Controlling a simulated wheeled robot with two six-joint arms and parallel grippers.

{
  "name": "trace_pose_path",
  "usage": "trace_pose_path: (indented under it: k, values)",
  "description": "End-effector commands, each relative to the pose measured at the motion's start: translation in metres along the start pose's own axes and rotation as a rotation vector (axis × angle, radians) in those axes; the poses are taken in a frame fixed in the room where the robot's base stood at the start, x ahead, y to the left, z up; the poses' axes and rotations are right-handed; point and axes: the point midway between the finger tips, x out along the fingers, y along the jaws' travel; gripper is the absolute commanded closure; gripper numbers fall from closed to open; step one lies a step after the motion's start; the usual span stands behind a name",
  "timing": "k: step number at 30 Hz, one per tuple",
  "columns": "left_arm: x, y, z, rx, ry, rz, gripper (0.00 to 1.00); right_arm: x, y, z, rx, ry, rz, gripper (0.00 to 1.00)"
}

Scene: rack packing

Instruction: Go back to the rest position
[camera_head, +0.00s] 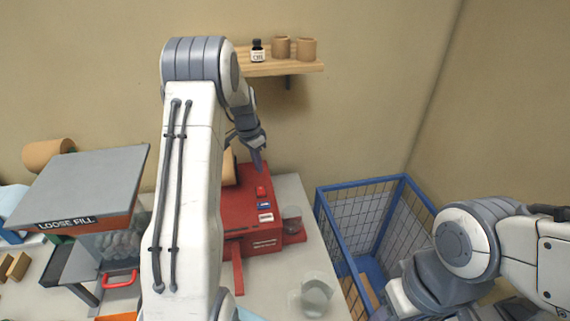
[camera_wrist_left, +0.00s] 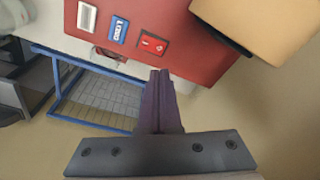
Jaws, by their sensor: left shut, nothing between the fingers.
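My left gripper (camera_head: 257,158) hangs above the back part of a red machine (camera_head: 243,212) on the table. In the left wrist view its purple fingers (camera_wrist_left: 159,78) are together with nothing between them.
A grey-lidded loose fill bin (camera_head: 84,187) stands left on the table. A blue wire cage (camera_head: 325,215) stands right of the table. A wall shelf (camera_head: 290,67) holds a dark bottle (camera_head: 257,51) and two brown cups. A clear container (camera_head: 314,292) is near the front.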

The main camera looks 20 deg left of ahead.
Motion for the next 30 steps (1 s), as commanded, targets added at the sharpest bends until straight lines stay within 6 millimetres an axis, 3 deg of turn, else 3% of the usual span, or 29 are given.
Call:
trace_pose_path:
  k: [5, 8, 11, 14, 17, 20, 21, 24, 27, 30]
  values:
    - [0.0, 0.001, -0.001, 0.001, 0.0, 0.0, 1.0, 0.0, 0.0, 0.0, -0.007, 0.0, 0.0, 0.5]
    - [-0.004, 0.023, -0.009, 0.014, -0.001, 0.006, 1.0, 0.005, 0.0, 0.0, -0.007, 0.0, 0.0, 0.5]
    - [-0.012, 0.072, -0.024, 0.039, -0.004, 0.018, 1.0, 0.015, 0.001, 0.001, -0.006, 0.0, 0.0, 0.5]
    - [-0.024, 0.144, -0.03, 0.072, -0.012, 0.037, 1.0, 0.027, 0.002, 0.002, -0.005, 0.0, 0.0, 0.5]
    - [-0.036, 0.22, -0.02, 0.102, -0.026, 0.055, 1.0, 0.04, 0.003, 0.002, -0.004, 0.0, 0.0, 0.5]
    - [-0.044, 0.291, 0.008, 0.136, -0.042, 0.07, 1.0, 0.053, 0.004, 0.003, -0.003, 0.0, 0.0, 0.5]
    - [-0.047, 0.318, 0.024, 0.15, -0.048, 0.076, 1.0, 0.058, 0.004, 0.003, -0.002, 0.0, 0.0, 0.5]
    - [-0.049, 0.371, 0.072, 0.184, -0.066, 0.088, 1.0, 0.071, 0.005, 0.004, -0.001, 0.0, 0.0, 0.5]
    - [-0.047, 0.402, 0.119, 0.208, -0.082, 0.093, 1.0, 0.08, 0.006, 0.004, -0.001, 0.0, 0.0, 0.5]
    - [-0.044, 0.417, 0.154, 0.223, -0.094, 0.095, 1.0, 0.085, 0.006, 0.005, 0.0, 0.0, 0.0, 0.5]
